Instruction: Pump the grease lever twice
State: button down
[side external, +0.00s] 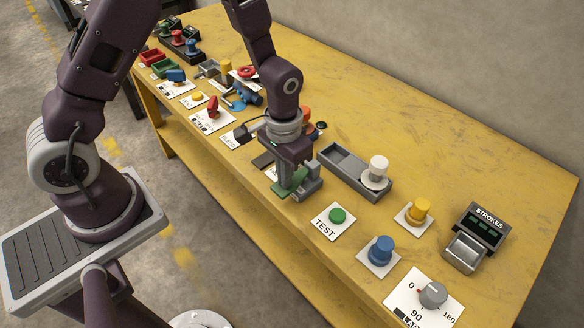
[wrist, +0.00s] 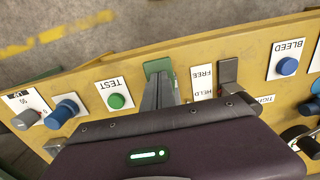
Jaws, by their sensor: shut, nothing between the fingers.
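My gripper (side external: 290,178) is shut and empty, pointing down at the near edge of the yellow bench. Its fingertips are over a flat green plate (side external: 283,191), which also shows just past the fingers (wrist: 165,88) in the wrist view (wrist: 157,66). I cannot tell whether they touch it. The gripper partly hides this plate and the grey part beside it. No part carries a readable grease label, so I cannot say for sure which is the grease lever. A dark box marked STROKES (side external: 484,222), with small dark green windows, stands at the right, with a metal tray-like part in front.
A green TEST button (side external: 338,215), blue knob (side external: 381,250), yellow knob (side external: 418,210) and grey dial (side external: 433,294) are to the right. A grey trough with a white spool (side external: 376,172) lies behind. A FREE/HELD label (wrist: 203,82) and a BLEED knob (wrist: 287,66) are close by.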

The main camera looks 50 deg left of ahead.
notch_tip(320, 180, up, 8)
dwell(0.5)
jog(key=shift+r, duration=0.1)
jog(key=shift+f, duration=1.25)
jog(key=shift+f, duration=0.1)
dwell(1.6)
jog(key=shift+f, duration=2.8)
notch_tip(320, 180, up, 8)
jog(key=shift+r, duration=0.15)
